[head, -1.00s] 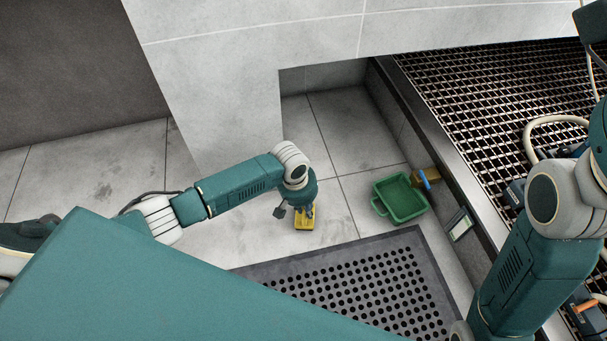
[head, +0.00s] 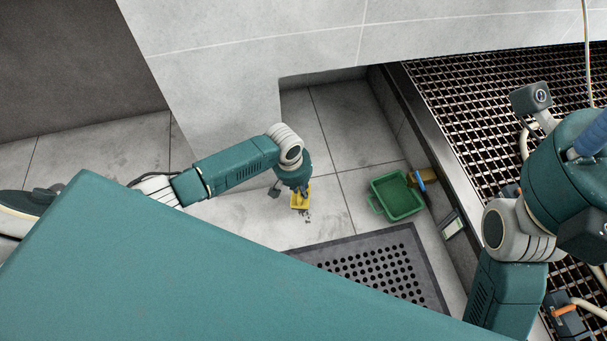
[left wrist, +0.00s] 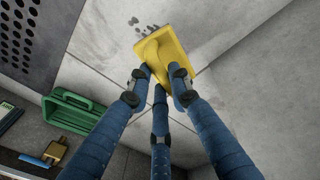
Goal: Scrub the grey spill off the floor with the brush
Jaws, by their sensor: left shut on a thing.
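The yellow brush (head: 300,199) is in my left gripper (head: 299,188), low over the floor between the wall and the perforated mat. In the left wrist view the blue fingers of my left gripper (left wrist: 158,84) are closed around the handle of the brush (left wrist: 176,50). The grey spill (head: 308,217) shows as small dark specks just beside the brush. In the left wrist view dark spots of the spill (left wrist: 134,21) lie beside the brush's far edge. I cannot tell whether bristles touch the floor. A blue part of my right gripper (head: 590,138) shows at the right edge; its fingertips are unclear.
A green tub (head: 376,207) stands right of the brush, with a brown-yellow block with a blue part (head: 424,177) beside it. A dark perforated mat (head: 425,245) lies in front. A raised metal grating (head: 475,100) bounds the right. Bare tile lies behind the brush.

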